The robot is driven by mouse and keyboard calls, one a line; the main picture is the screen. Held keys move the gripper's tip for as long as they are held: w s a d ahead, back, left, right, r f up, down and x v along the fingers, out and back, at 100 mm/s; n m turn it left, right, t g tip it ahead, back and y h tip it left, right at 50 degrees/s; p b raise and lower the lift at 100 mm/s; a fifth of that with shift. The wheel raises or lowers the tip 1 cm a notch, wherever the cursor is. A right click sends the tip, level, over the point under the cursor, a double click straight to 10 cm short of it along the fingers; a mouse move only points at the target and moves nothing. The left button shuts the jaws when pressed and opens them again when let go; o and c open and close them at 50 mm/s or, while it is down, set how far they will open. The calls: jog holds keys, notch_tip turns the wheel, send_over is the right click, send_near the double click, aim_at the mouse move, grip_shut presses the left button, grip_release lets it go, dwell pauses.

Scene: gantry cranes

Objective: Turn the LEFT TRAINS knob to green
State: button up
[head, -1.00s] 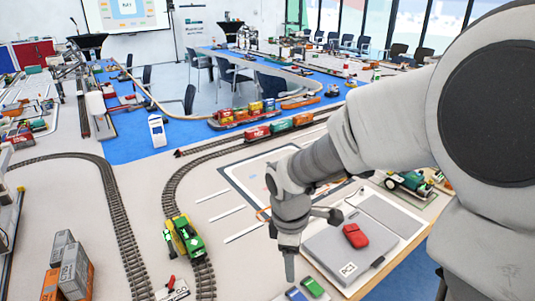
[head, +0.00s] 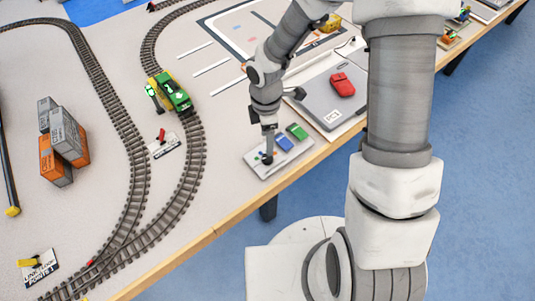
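A small light-grey panel (head: 255,169) lies near the table's front edge, carrying a blue block (head: 284,142) and a green block (head: 297,131). My gripper (head: 268,153) points down at the left part of this panel, left of the blue block. A small dark round shape (head: 267,158) shows at its tip; I cannot tell whether it is a knob or part of the gripper. The fingers are too small to tell open from shut, and contact is unclear. No LEFT TRAINS lettering is readable.
A green and yellow train (head: 171,92) stands on the curved track (head: 190,165). A red lever (head: 161,134) and a yellow lever (head: 28,262) stand by labels. Orange and grey containers (head: 62,140) stand left.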

aim_at(267, 157)
jog(key=f, duration=0.4)
jog(key=f+b, duration=0.1)
jog(key=f, duration=0.2)
jog(key=shift+s+f, duration=0.2)
jog(key=shift+f, duration=0.15)
grip_shut()
